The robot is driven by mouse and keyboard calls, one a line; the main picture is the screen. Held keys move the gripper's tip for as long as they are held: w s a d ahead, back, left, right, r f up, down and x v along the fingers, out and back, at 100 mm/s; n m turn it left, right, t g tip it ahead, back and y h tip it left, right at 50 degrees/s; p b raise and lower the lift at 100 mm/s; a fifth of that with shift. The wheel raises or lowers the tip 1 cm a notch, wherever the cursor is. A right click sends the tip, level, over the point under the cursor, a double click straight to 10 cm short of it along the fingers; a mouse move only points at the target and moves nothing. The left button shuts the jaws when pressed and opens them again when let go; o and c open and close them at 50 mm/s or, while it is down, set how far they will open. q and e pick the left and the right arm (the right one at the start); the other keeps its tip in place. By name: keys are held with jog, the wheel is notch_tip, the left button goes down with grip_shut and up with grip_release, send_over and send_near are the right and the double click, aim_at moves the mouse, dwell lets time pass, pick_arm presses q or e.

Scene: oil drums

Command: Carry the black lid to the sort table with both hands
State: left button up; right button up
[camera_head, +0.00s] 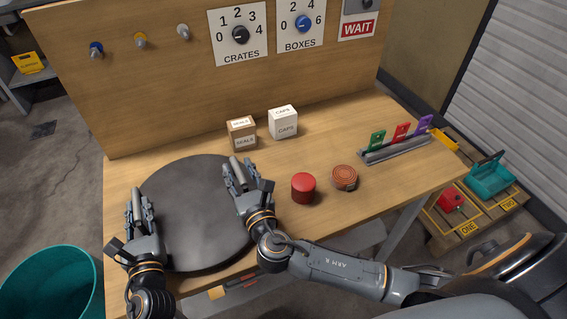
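The black lid (187,205) is a large dark round disc over the left part of the wooden sort table (325,150). It looks flat, and its near rim is close to the table's front edge. I cannot tell whether it rests fully on the wood. My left gripper (140,208) is at the lid's left rim, fingers pointing away from me. My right gripper (240,175) is at its right rim, covering part of it. The fingers of both are seen from above and behind, so whether they are closed on the rim is unclear.
A brown box (242,138) and a white box (283,124) stand behind the lid. A red cylinder (303,188) and a coppery coil (344,178) sit right of my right gripper. A rack (395,150) holds colored tags. A teal bin (50,288) stands at lower left.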

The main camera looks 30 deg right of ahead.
pick_arm(q)
jog(key=s, duration=1.1)
jog(key=shift+s+a, duration=0.25)
jog(key=shift+s, duration=0.1)
pick_arm(e)
jog(key=s, duration=1.2)
jog(key=shift+a, duration=0.25)
pick_arm(q)
jog(key=shift+s, duration=0.1)
